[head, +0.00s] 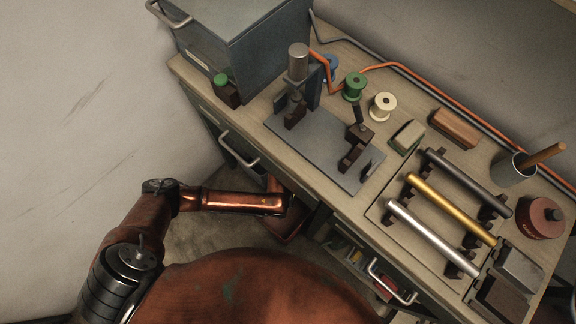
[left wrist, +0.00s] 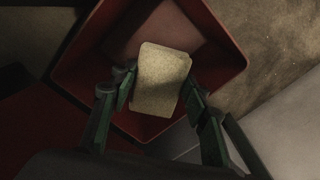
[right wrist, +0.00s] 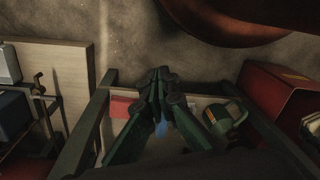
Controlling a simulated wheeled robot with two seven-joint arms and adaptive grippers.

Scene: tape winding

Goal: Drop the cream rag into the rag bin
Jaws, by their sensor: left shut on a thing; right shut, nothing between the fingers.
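The cream rag (left wrist: 162,78) is a pale, folded-looking block in the left wrist view. My left gripper (left wrist: 160,92) is shut on it, with one finger on each side. The rag is over the open top of a square red bin (left wrist: 228,45), which I take for the rag bin; the height above its floor is hard to tell. In the head view the red bin (head: 290,222) shows partly beside the bench, mostly hidden by my left arm; the rag cannot be made out there. My right gripper (right wrist: 160,74) is shut and empty in the right wrist view.
The bench (head: 262,128) holds a winding jig (head: 345,160), spools (head: 382,106), and a rack with rods (head: 450,208). An open drawer (right wrist: 190,100) lies below my right gripper, with a green tool (right wrist: 224,118) inside. A red box-like thing (right wrist: 280,100) stands to its right.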

